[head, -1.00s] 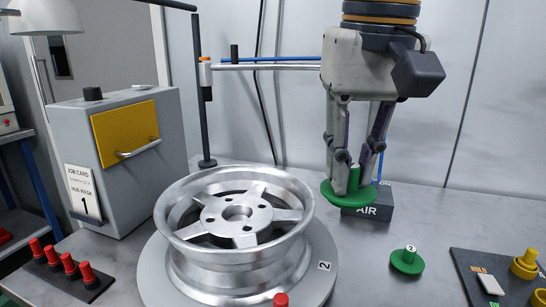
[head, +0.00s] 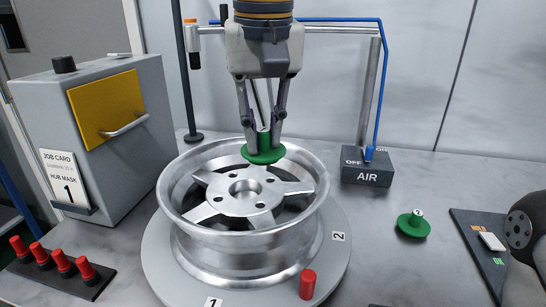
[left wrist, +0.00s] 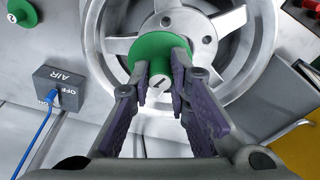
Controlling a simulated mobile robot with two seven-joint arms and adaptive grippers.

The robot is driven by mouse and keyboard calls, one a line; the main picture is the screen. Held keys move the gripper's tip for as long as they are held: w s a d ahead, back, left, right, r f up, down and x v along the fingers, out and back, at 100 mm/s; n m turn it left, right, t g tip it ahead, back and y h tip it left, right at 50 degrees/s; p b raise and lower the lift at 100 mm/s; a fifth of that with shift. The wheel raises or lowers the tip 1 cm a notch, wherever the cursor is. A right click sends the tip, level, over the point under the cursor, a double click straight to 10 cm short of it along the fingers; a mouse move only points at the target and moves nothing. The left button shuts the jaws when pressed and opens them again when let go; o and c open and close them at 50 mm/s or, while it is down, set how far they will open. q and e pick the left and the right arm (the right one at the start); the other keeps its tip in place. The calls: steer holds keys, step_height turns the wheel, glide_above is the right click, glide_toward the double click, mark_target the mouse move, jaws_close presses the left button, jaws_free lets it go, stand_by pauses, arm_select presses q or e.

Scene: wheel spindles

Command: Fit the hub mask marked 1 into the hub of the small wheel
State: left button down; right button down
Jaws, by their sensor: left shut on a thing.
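My left gripper (head: 263,143) is shut on the stem of a green hub mask (head: 264,157). In the left wrist view the mask's flange (left wrist: 158,48) lies beyond the fingertips, and its stem end reads 1 (left wrist: 159,82). The silver spoked wheel (head: 240,235) lies flat on a round grey turntable (head: 338,262). In the head view the mask hangs above the wheel's far side, behind the central hub (head: 239,188), and appears apart from it. In the wrist view it overlaps one side of the hub.
A green mask marked 2 (head: 413,223) lies to the right. The AIR box (head: 367,167) stands behind. A red plug (head: 307,284) stands on the turntable's front. A grey cabinet with a job card (head: 64,180) and several red plugs (head: 63,263) are left. A dark board (head: 470,228) is right.

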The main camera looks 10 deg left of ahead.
mark_target(245, 152)
arm_select(q)
steer(key=a+f, duration=0.1)
steer(key=w+a+f, duration=0.1)
steer(key=f, duration=0.1)
steer(key=w+a+f, duration=0.1)
steer(key=f, duration=0.1)
steer(key=shift+a, duration=0.15)
steer(key=f, duration=0.3)
steer(key=shift+w+a, duration=0.1)
steer(key=shift+a, duration=0.15)
steer(key=shift+f, duration=0.3)
steer(key=c, duration=1.5)
jaws_free()
steer(key=shift+f, duration=0.15)
